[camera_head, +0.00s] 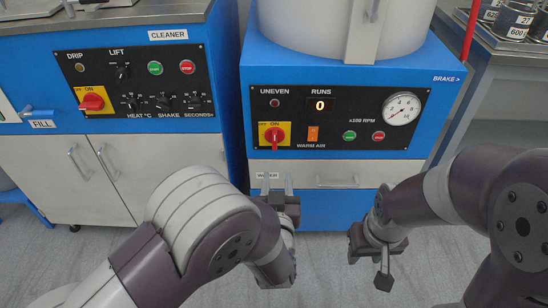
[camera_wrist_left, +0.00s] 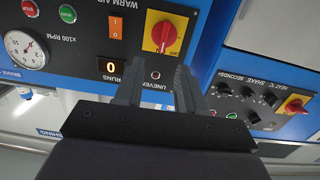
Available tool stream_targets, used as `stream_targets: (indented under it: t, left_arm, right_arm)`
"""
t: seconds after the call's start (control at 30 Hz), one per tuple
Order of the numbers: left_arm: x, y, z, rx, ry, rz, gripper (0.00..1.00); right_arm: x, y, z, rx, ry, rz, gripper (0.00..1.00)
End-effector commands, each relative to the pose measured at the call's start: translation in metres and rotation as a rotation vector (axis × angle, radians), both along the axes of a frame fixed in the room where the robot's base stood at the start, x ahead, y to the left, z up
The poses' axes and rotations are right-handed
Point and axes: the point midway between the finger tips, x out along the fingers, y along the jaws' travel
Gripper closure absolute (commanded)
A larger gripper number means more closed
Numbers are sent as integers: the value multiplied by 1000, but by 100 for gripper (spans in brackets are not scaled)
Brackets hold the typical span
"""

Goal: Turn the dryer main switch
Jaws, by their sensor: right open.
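The dryer main switch (camera_head: 273,137) is a red knob on a yellow plate with OFF and ON marks, at the lower left of the dryer's black panel. My left gripper (camera_head: 277,185) is in front of the dryer, below the switch in the head view. Its fingers (camera_wrist_left: 157,80) are apart with nothing between them, and they do not touch the knob. My right gripper (camera_head: 369,269) is open and empty, low at the right, away from the panel.
The dryer panel also has a display (camera_head: 320,105) reading 0, an orange warm-air switch (camera_head: 313,133), green and red buttons, and a gauge (camera_head: 402,109). The cleaner (camera_head: 135,85), left, has a similar red-yellow switch (camera_head: 92,101). A drawer handle (camera_head: 337,182) sits below the panel.

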Motion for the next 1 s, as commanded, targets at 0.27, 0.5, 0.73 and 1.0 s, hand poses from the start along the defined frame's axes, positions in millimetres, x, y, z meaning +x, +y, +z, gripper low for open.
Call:
stream_targets:
  t: [0.27,0.5,0.73,1.0]
  left_arm:
    - [33,7,12,12,-84,28,61]
    - [94,6,12,12,-83,25,61]
    - [125,6,15,15,-80,23,61]
    - [128,5,17,15,-79,22,61]
  right_arm:
    - [0,0,-17,0,1,0,57]
    - [0,0,-41,0,2,0,57]
    - [0,0,-50,0,2,0,57]
    - [0,0,-50,0,2,0,57]
